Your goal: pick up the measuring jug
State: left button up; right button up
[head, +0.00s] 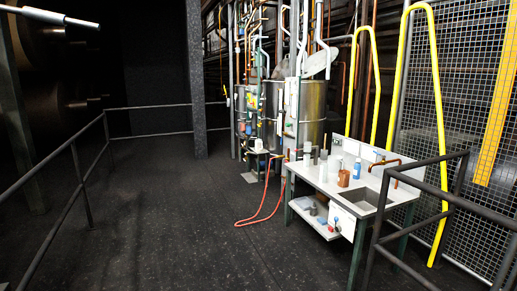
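Several small containers stand on the white sink bench (310,178) at the right, some distance away. Among them are a white container (323,171), a brown container (343,178) and a blue bottle (357,168). They are too small for me to tell which, if any, is the measuring jug. Small grey items (321,214) lie on the bench's lower shelf. Neither of my grippers is in view.
The dark floor (180,220) is open in front of the bench. A red hose (265,215) lies left of it. Dark railings run along the left (80,185) and stand at the right front (410,215). Metal tanks (308,110) and a column (196,80) stand behind.

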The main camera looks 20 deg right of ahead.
aim_at(260, 145)
jog(key=i, duration=3.25)
jog(key=i+l+z, duration=0.15)
jog(key=i, duration=0.45)
jog(key=i+z, duration=0.2)
jog(key=i, duration=0.4)
jog(key=i+j+z, duration=0.15)
jog(key=i, duration=0.45)
jog(key=i+j+z, duration=0.15)
jog(key=i, duration=0.45)
jog(key=i+z, duration=0.2)
jog(key=i, duration=2.45)
jog(key=i+j+z, duration=0.15)
jog(key=i, duration=0.35)
jog(key=i+z, duration=0.15)
jog(key=i, duration=0.4)
jog(key=i+j+z, duration=0.15)
jog(key=i, duration=0.35)
jog(key=i+j+z, duration=0.15)
jog(key=i+j, duration=0.2)
jog(key=i+j+z, duration=0.2)
jog(key=j, duration=0.4)
jog(key=j+z, duration=0.2)
jog(key=j, duration=0.45)
jog(key=i+j+z, duration=0.15)
jog(key=j, duration=0.5)
jog(key=z, duration=1.45)
jog(key=k+l, duration=0.05)
jog(key=l, duration=0.05)
